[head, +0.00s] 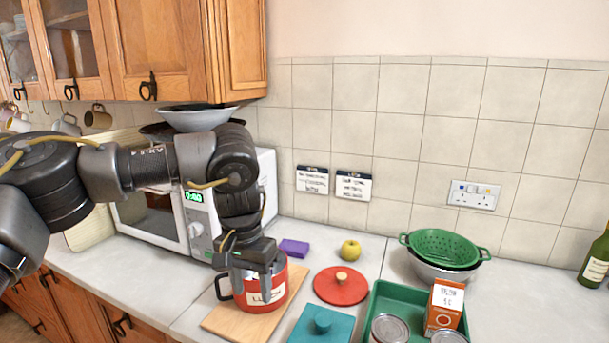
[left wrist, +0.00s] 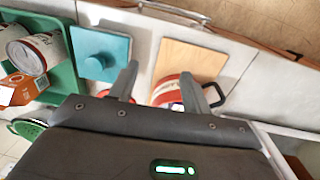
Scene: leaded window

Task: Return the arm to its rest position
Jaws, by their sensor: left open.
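My left arm comes in from the left of the head view, in front of the microwave. Its gripper (head: 258,268) points down just above or at the rim of the red pot (head: 262,295). In the left wrist view the two fingers (left wrist: 160,72) stand apart with nothing seen held between them. The red pot (left wrist: 168,93) shows there beyond the fingers, partly hidden by them. I cannot tell whether a finger touches the pot. The pot stands on a wooden board (head: 222,319). My right gripper is not in view.
The microwave (head: 150,222) stands behind my arm, below wooden cupboards (head: 170,45). A red lid (head: 341,286), teal square lid (head: 322,322), yellow apple (head: 350,250) and purple sponge (head: 294,248) lie near the pot. A green tray (head: 385,298) holds cans and a carton.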

